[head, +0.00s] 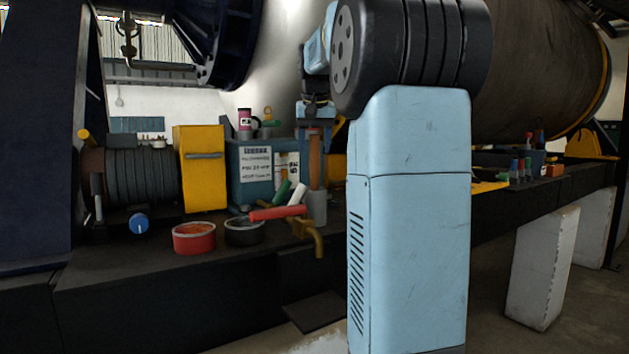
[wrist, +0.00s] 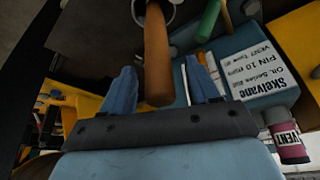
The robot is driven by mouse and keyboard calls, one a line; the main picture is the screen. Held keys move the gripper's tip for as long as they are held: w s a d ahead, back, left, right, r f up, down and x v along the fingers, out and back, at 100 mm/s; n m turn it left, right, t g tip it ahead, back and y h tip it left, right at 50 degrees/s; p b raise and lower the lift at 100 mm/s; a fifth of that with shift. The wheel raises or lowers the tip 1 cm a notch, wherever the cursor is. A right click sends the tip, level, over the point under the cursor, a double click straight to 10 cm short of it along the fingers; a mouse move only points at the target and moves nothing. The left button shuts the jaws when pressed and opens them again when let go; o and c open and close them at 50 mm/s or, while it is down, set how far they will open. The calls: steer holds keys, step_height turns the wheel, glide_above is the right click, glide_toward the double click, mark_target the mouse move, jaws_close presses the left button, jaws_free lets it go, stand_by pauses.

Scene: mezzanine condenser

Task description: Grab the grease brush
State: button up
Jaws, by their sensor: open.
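A brown wooden handle, seemingly the grease brush (head: 315,165), stands upright in a grey cup (head: 317,208) near the front edge of the dark bench. Its lower end is hidden inside the cup. In the wrist view the handle (wrist: 156,60) runs from the cup (wrist: 170,10) down between the blue fingers of my gripper (wrist: 161,88). The fingers are open, with a gap on either side of the handle. In the head view my gripper (head: 315,122) is above the cup at the handle's top, pointing down.
A blue box (head: 243,188) with paper labels stands close behind, with a pink-labelled mug (head: 244,118) on top. A red-handled tool (head: 278,213), a brass tap (head: 318,243), a red tin (head: 194,238) and a dark tin (head: 244,232) are near the cup. A yellow block (head: 202,170) stands left.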

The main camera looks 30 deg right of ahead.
steer(key=shift+c, duration=0.2)
jaws_close()
stand_by(0.3)
